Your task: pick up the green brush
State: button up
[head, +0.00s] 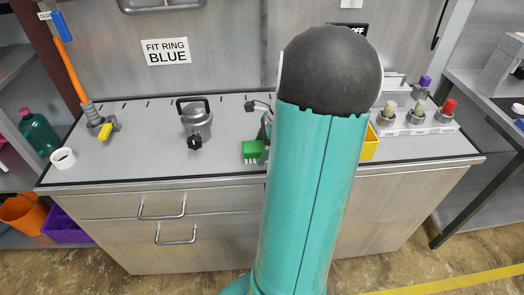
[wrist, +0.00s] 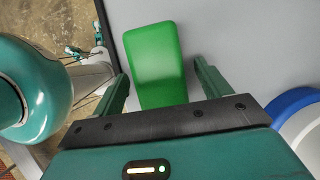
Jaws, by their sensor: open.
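The green brush (head: 251,150) lies near the front edge of the counter, just left of my arm in the head view, with pale bristles showing at its front. In the wrist view the smooth green block of the brush (wrist: 152,52) extends between and beyond the fingers of my gripper (wrist: 161,70). The gripper is open, with a finger on either side of the brush and a visible gap on the right side. The near end of the brush is hidden behind the gripper body. In the head view my arm hides most of the gripper.
A yellow bin (head: 370,144) is partly hidden right of my arm. A rack with colored knobs (head: 417,120) is farther right. A blue-and-white round object (wrist: 298,112) lies beside the gripper.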

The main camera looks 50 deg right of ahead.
aim_at(258, 145)
jog(key=c, duration=1.1)
jog(key=shift+r, duration=0.1)
notch_tip(258, 145, up, 3)
jog(key=shift+f, duration=0.1)
jog(key=s+r, duration=0.1)
jog(key=r, duration=0.1)
jog(key=s+r, duration=0.2)
jog(key=s+d+r, duration=0.1)
jog(key=shift+s+r, duration=0.15)
jog(key=shift+r, duration=0.25)
jog(key=s+r, duration=0.1)
jog(key=s, duration=0.2)
jog(key=s+d+r, duration=0.1)
jog(key=s+r, duration=0.1)
jog(key=s, duration=0.1)
jog(key=s+d+r, duration=0.1)
jog(key=s, duration=0.2)
jog(key=shift+s+r, duration=0.2)
jog(key=shift+r, duration=0.15)
